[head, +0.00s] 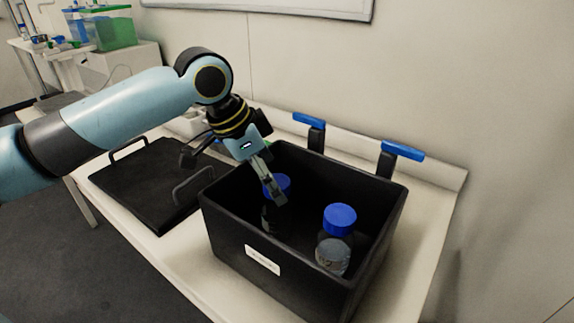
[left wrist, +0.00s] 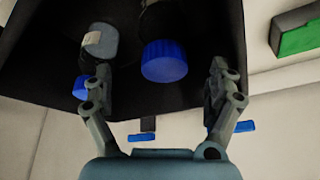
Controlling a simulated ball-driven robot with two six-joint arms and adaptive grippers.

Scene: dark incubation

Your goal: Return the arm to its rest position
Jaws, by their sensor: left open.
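A black box (head: 225,240) with a white label stands open on the bench. Inside it are two blue-capped bottles: the left bottle (head: 277,184) and the right bottle (head: 338,218). My left gripper (head: 272,190) is open and points down into the box, partly covering the left bottle. In the left wrist view my left gripper (left wrist: 160,75) is open, and a blue cap (left wrist: 164,60) shows between its fingers with space on both sides. A labelled bottle (left wrist: 101,42) is near the left finger. My right gripper is not in view.
A flat black lid (head: 135,190) with two handles lies left of the box. Two blue-topped posts (head: 316,135) (head: 400,152) stand behind the box near the wall. A side table with green and blue containers (head: 115,30) is at the far left.

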